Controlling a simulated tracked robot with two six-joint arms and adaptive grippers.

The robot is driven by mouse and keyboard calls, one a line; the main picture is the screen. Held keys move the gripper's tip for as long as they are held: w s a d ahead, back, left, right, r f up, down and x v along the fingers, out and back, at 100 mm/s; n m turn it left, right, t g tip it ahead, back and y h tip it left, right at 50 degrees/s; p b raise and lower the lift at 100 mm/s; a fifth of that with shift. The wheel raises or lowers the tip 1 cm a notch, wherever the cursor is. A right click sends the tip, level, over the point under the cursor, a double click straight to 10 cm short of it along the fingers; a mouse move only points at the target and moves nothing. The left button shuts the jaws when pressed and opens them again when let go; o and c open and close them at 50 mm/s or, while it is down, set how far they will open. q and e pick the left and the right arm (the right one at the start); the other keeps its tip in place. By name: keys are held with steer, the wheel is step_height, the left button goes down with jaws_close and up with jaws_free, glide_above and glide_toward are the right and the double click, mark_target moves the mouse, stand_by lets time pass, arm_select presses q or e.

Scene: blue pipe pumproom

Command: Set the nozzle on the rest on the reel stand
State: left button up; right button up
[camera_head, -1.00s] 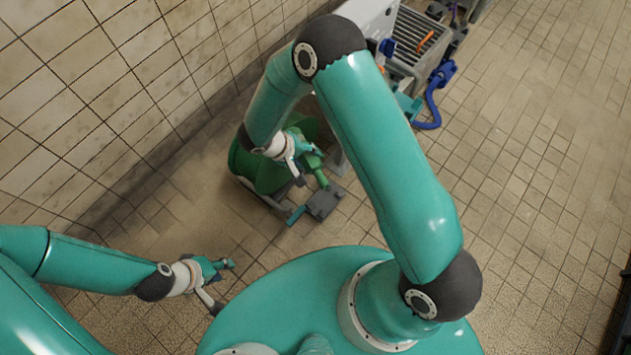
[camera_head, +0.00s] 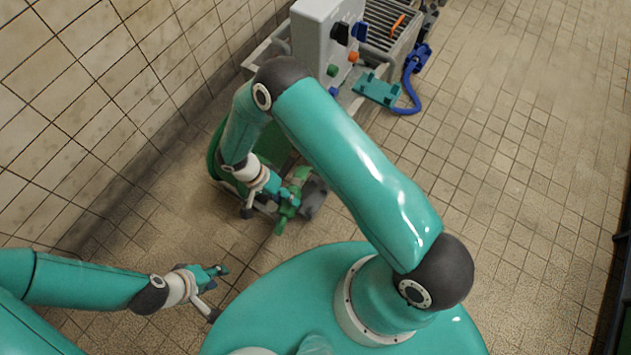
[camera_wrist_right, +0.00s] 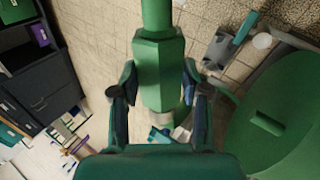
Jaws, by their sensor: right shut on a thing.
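My right gripper (camera_head: 272,194) is shut on the green nozzle (camera_head: 285,208). In the right wrist view the nozzle (camera_wrist_right: 158,72) sits between the two fingers (camera_wrist_right: 158,95), its narrower end running to the top edge. The green reel (camera_head: 214,150) is partly hidden behind my right arm in the head view; its green disc (camera_wrist_right: 272,130) fills the right wrist view's right side. A dark grey plate (camera_head: 316,197), probably the stand's rest, lies beside the nozzle and is partly covered. Contact cannot be told. My left gripper (camera_head: 218,291) is open and empty, away from the reel.
A grey panel box (camera_head: 312,38) with knobs stands beyond the reel, beside a slatted grate (camera_head: 388,28) and a blue hose (camera_head: 412,85). The tiled wall is at left. Tiled floor at right is clear. Dark cabinets (camera_wrist_right: 45,85) show in the right wrist view.

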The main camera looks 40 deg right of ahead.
steer(key=w+a+f+m+y+b, duration=0.2)
steer(key=w+f+m+y+b, duration=0.15)
steer(key=f+m, duration=0.35)
steer(key=w+a+f+m+y+b, duration=0.2)
steer(key=w+a+f+m+y, duration=0.15)
steer(key=f+m, duration=0.35)
steer(key=w+d+f+m+t+y+b, duration=0.3)
steer(key=w+d+f+m+t, duration=0.35)
steer(key=m, duration=0.45)
steer(key=s+d+f+m+t+h+b, duration=0.2)
steer(key=d+f+m+t+h+b, duration=0.25)
steer(key=d+f+m, duration=1.1)
steer(key=shift+n+g, duration=0.3)
steer(key=shift+n, duration=0.55)
step_height(320, 180, down, 10)
steer(key=b, duration=0.8)
steer(key=shift+d+b, duration=0.15)
steer(key=shift+b, duration=0.15)
steer(key=o, duration=1.4)
steer(key=shift+y, duration=0.25)
